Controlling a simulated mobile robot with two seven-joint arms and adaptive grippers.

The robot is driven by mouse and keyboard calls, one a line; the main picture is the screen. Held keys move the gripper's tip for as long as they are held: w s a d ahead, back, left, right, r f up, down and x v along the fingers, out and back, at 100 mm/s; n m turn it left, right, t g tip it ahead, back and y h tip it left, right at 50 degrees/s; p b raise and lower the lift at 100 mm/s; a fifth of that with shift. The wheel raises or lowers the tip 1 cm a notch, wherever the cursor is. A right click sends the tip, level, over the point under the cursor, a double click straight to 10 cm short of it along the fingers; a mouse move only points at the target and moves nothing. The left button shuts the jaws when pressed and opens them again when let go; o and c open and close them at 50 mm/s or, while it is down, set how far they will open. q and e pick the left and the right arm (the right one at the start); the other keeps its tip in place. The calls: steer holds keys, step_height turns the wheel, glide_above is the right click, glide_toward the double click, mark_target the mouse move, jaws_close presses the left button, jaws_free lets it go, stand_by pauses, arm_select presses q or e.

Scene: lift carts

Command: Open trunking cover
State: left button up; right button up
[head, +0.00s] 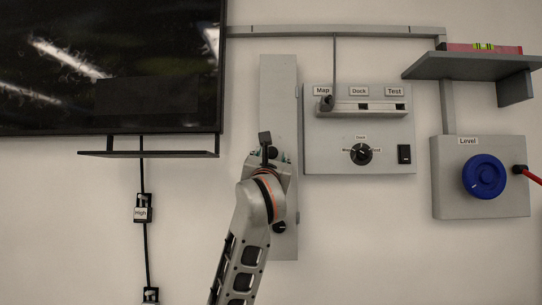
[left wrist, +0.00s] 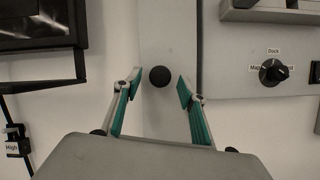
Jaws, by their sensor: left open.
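The trunking cover is a tall, narrow grey vertical panel (head: 279,90), flat on the wall left of the control box. It also shows in the left wrist view (left wrist: 169,25). One round black knob (head: 280,227) is on its lower part. In the left wrist view, a black knob (left wrist: 160,76) stands between the teal-padded fingers of my left gripper (left wrist: 157,88). The fingers are apart, one on each side of the knob, with a gap on both sides. In the head view my left gripper (head: 271,157) covers the panel's middle. My right gripper is not in view.
Right of the panel is a control box (head: 320,160) with a dial (head: 361,154) and switch. A dark screen (head: 110,65) with a thin shelf (head: 150,154) is at the left. Farther right are a shelf (head: 465,67) and a box with a blue knob (head: 484,176).

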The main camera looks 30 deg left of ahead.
arm_select(q)
steer(key=shift+x, duration=0.8)
jaws_close()
steer(key=shift+y, duration=0.4)
